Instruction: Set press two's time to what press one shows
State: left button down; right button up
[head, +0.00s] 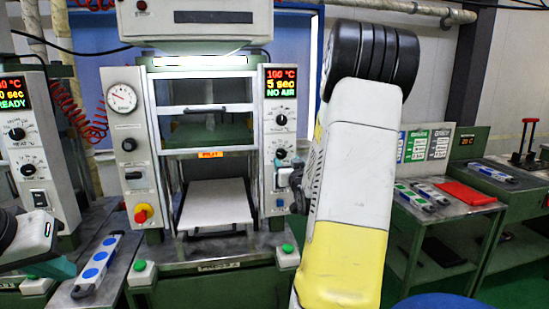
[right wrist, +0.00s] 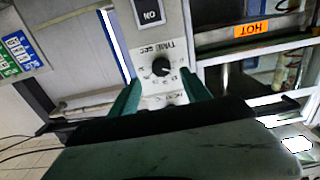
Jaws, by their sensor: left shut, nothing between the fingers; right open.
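The middle press (head: 205,95) has a control panel whose screen (head: 281,82) reads about 180 °C, 5 sec, NO AIR. Below it are a heat knob (head: 281,120) and a time knob (head: 281,153). The left press (head: 40,140) is cut by the picture edge; its screen (head: 12,93) shows a cut-off time ending "0 sec" and READY. In the right wrist view, upside down, my open right gripper (right wrist: 161,77) has its teal fingertips on either side of the TIME SEC knob (right wrist: 160,67); contact is unclear. My left gripper (head: 62,268) is shut and empty at lower left.
My right arm covers the area right of the middle press. A white strip with blue round pads (head: 98,265) lies at lower left. Green buttons (head: 287,248) stand on the press base.

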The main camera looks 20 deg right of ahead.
aim_at(282, 155)
jog(key=x, duration=0.7)
jog(key=shift+w+a, duration=0.1)
jog(key=shift+w, duration=0.05)
jog(key=shift+c, duration=0.3)
grip_shut()
